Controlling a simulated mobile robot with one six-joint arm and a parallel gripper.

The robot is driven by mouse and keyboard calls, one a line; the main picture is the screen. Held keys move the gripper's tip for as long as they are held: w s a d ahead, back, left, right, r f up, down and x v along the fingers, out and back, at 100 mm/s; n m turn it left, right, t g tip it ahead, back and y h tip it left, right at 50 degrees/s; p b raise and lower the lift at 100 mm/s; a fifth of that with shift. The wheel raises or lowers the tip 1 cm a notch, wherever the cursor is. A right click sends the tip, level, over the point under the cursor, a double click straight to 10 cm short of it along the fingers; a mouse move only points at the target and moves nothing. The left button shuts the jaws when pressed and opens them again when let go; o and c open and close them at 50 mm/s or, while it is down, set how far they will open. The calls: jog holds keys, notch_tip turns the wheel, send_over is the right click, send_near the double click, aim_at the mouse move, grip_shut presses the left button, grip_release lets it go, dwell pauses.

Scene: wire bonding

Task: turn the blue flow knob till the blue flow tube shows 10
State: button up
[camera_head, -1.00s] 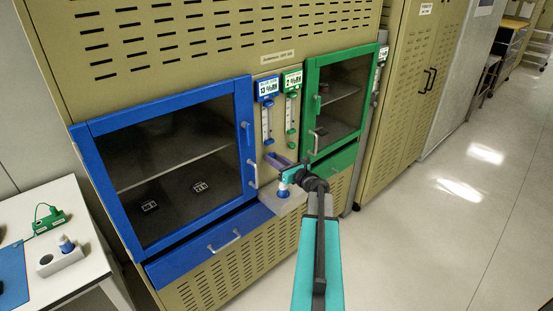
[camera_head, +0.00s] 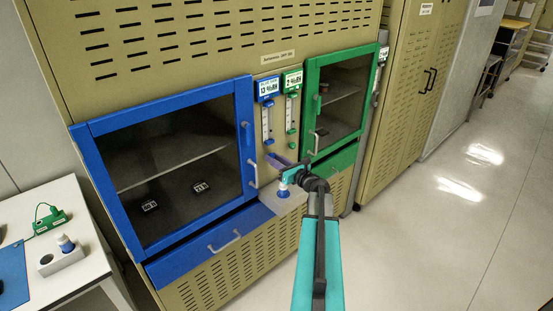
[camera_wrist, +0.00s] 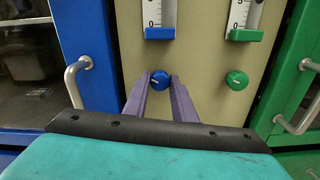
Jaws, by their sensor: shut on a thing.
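The blue flow knob (camera_wrist: 160,79) is on the cabinet's panel, below the blue flow tube (camera_wrist: 159,16), in the wrist view. My gripper (camera_wrist: 160,77) points at the panel, with one purple finger on each side of the knob, shut on it. In the head view my gripper (camera_head: 272,157) reaches the panel between the blue and green doors and covers the knob. The blue flow tube (camera_head: 267,122) stands upright under a small blue-edged display. Its reading is too small to tell there, and the wrist view shows only its bottom end with a 0 mark.
The green flow knob (camera_wrist: 237,80) and green flow tube (camera_wrist: 246,16) are close on the right. Door handles (camera_wrist: 76,80) (camera_wrist: 297,110) stick out on both sides. A white table (camera_head: 75,275) is at far left.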

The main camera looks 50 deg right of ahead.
jog(key=shift+f, duration=0.25)
jog(key=o, duration=1)
jog(key=shift+r, duration=0.1)
jog(key=s+b, duration=0.1)
jog(key=s, duration=0.3)
jog(key=s+b, duration=0.1)
jog(key=s, duration=0.4)
jog(key=s+a+b, duration=0.1)
jog(key=s+b, duration=0.1)
jog(key=s, duration=0.2)
jog(key=shift+s, duration=0.4)
